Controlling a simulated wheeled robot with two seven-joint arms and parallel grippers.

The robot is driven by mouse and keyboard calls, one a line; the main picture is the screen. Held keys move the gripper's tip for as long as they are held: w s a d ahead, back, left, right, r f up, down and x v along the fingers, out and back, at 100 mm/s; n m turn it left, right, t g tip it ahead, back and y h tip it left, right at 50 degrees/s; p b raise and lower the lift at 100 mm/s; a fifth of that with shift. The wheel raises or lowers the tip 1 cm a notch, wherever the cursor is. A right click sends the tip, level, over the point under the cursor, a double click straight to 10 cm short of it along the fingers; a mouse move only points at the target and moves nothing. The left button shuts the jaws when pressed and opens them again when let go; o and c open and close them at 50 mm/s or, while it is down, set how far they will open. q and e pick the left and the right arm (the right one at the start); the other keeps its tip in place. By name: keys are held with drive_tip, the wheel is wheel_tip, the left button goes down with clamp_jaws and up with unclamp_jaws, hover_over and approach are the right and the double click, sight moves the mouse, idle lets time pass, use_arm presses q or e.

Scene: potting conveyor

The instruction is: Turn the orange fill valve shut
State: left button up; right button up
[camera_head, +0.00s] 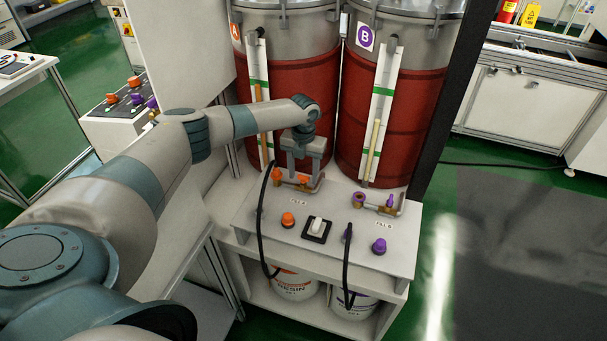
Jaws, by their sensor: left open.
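The orange fill valve (303,180) sits on a brass pipe on the white bench top, in front of the red tank marked A. My left gripper (301,175) points down over this valve, with its fingers apart. The orange handle shows at the fingertips, low between them; I cannot tell whether they touch it. The gripper hides part of the pipe, and the handle's exact angle is unclear. My right gripper is not in view.
An orange fitting (277,175) with a black hose (260,215) is just left of the valve. The purple valve (390,201) stands to the right. An orange button (287,219), a white switch (317,228) and a purple button (379,246) are in front. Tanks (290,95) stand close behind.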

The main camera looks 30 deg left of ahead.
use_arm(q)
drive_tip(key=shift+c, duration=0.4)
drive_tip(key=c, duration=1)
drive_tip(key=shift+o, duration=0.2)
